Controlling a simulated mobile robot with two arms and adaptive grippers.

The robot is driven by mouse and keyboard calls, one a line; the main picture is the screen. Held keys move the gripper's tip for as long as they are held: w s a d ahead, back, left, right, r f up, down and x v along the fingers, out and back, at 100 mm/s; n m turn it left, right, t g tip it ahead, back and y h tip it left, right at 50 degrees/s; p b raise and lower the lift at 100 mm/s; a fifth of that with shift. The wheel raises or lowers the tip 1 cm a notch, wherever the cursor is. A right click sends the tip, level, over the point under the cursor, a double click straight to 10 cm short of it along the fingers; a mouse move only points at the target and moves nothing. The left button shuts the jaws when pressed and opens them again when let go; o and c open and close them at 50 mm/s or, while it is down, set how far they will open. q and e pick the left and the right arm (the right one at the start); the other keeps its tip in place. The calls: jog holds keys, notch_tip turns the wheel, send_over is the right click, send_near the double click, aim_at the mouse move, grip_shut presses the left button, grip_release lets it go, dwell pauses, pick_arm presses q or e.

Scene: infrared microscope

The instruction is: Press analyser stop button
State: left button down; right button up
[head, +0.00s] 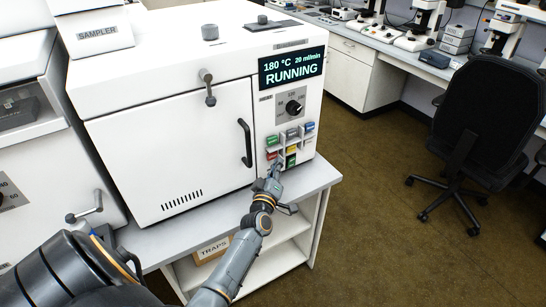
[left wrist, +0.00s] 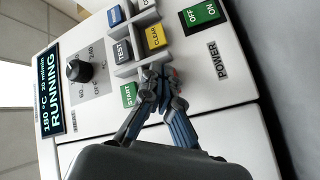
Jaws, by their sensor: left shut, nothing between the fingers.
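The analyser (head: 165,140) is a white cabinet with a lit display (head: 291,68) reading "180 °C 20 ml/min RUNNING". Below its knob is a button block: a green START button (left wrist: 129,95), a grey TEST button (left wrist: 122,50), a blue button (head: 309,127) and a yellow CLEAR button (left wrist: 155,37). A red button (head: 271,155) sits below the green one; in the left wrist view the fingertips mostly hide it. My left gripper (head: 274,168) is shut and empty, its tips at the red button. I cannot tell whether they touch it. My right gripper is out of view.
A green ON/OFF power switch (left wrist: 201,14) sits close beside the buttons. The door handle (head: 245,143) sticks out left of the panel. A shelf under the bench holds a TRAPS box (head: 213,249). A chair (head: 490,120) stands right; the floor between is clear.

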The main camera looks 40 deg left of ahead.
pick_arm(q)
jog(key=shift+w+a, duration=0.15)
jog(key=shift+a, duration=0.2)
jog(key=shift+w+a, duration=0.2)
jog(key=shift+a, duration=0.3)
dwell(0.6)
jog(key=shift+r, duration=0.1)
jog(key=shift+s+d, duration=0.2)
jog(key=shift+d, duration=0.25)
jog(key=shift+s+d, duration=0.2)
jog(key=shift+d, duration=0.25)
jog(key=shift+p, duration=0.3)
jog(key=d, duration=0.1)
jog(key=s+d+p, duration=0.1)
jog(key=d, duration=0.1)
jog(key=s+d, duration=0.1)
jog(key=shift+d+p, duration=0.3)
jog(key=shift+p, duration=0.1)
dwell(0.4)
